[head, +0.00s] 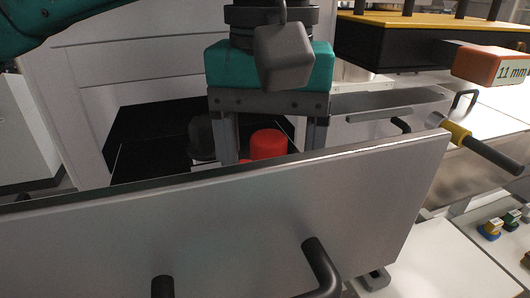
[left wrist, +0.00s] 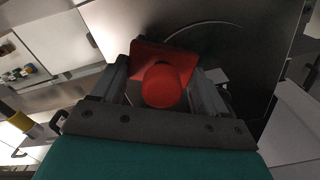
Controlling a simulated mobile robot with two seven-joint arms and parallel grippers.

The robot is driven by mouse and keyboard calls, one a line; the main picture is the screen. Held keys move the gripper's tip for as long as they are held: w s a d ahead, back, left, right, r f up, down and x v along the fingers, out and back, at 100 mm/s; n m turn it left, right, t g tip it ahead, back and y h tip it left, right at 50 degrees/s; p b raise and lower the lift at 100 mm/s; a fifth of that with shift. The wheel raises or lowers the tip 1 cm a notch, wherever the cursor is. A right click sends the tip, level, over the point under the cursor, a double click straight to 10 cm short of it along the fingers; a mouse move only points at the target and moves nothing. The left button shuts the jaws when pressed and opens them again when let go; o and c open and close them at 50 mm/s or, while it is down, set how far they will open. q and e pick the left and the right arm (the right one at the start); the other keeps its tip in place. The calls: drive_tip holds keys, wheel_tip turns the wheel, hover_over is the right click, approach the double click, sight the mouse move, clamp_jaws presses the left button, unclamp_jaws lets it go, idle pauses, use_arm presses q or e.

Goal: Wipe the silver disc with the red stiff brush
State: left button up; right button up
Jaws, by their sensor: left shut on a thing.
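The red stiff brush has a round red knob (left wrist: 162,86) on a flat red block (left wrist: 148,55). In the left wrist view it sits between the fingers of my left gripper (left wrist: 163,82), which is shut on it. In the head view my left gripper (head: 270,138) points down behind a raised grey drawer front, and the red knob (head: 268,145) shows between its fingers. The fingertips and most of the block are hidden there. The silver disc cannot be made out for sure; a curved edge (left wrist: 228,28) shows on the dark surface beyond the brush. My right gripper is not in view.
The grey drawer front (head: 230,220) with black handles (head: 322,268) stands close before my gripper. A dark cylinder (head: 201,138) is left of it in the black interior. A yellow-collared handle (head: 480,147) and an orange "11 mm" block (head: 488,65) are at the right.

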use_arm(q)
drive_tip(key=shift+r, duration=3.05)
drive_tip(key=shift+r, duration=1.5)
drive_tip(key=shift+f, duration=0.15)
drive_tip(key=shift+w+f+b, duration=0.2)
drive_tip(key=shift+f+b, duration=0.4)
drive_tip(key=shift+f, duration=1.1)
drive_tip(key=shift+w+f+b, duration=0.2)
drive_tip(key=shift+f+b, duration=0.35)
drive_tip(key=shift+f, duration=1.15)
drive_tip(key=shift+f, duration=0.4)
